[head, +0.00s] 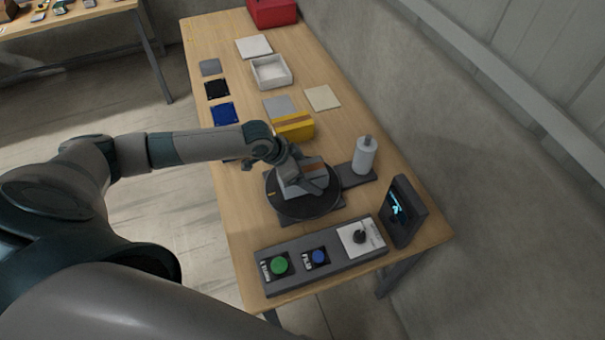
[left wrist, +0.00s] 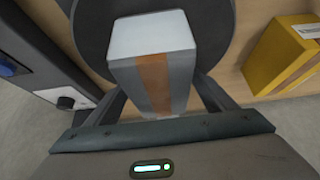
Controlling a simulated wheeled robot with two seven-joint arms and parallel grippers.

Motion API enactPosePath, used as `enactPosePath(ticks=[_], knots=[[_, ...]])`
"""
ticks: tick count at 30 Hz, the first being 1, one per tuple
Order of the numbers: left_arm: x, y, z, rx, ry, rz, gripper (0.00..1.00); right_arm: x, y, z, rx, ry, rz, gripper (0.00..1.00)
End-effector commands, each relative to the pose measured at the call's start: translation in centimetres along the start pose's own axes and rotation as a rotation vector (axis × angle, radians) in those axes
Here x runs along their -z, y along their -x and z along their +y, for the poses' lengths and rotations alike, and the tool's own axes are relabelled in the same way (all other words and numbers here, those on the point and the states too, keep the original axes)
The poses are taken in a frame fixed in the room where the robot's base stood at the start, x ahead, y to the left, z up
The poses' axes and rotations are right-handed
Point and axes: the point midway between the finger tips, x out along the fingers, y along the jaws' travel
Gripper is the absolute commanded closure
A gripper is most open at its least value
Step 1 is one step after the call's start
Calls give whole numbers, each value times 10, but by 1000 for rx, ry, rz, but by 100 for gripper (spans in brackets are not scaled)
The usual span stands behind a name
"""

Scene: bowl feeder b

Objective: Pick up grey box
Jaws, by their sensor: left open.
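The grey box (head: 291,184) has an orange-brown stripe and stands on a round black turntable (head: 303,208) in the head view. In the left wrist view the grey box (left wrist: 152,60) is in the middle, with the black disc (left wrist: 88,25) beneath it. My left gripper (head: 305,182) is at the box, with its two fingers (left wrist: 155,95) on either side of it. The fingers look open and spread around the box; part of the box's near end is hidden by the gripper body. My right gripper is not in view.
A yellow box (head: 294,126) stands just behind the turntable and shows in the wrist view (left wrist: 285,55). A white bottle (head: 364,156) is to the right. A control panel (head: 340,262) with buttons and a small screen (head: 403,211) are in front. A white tray (head: 271,72) is farther back.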

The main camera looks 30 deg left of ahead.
Motion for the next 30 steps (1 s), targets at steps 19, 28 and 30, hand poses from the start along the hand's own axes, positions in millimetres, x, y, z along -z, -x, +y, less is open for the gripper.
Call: enactPosePath(ticks=[19, 28, 30], knots=[[0, -10, 0, 1, -1, 0, 28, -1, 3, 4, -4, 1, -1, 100], [1, -9, 0, 1, -2, 3, 86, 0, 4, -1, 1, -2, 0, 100], [1, -9, 0, 1, -2, 3, 86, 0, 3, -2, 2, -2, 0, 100]])
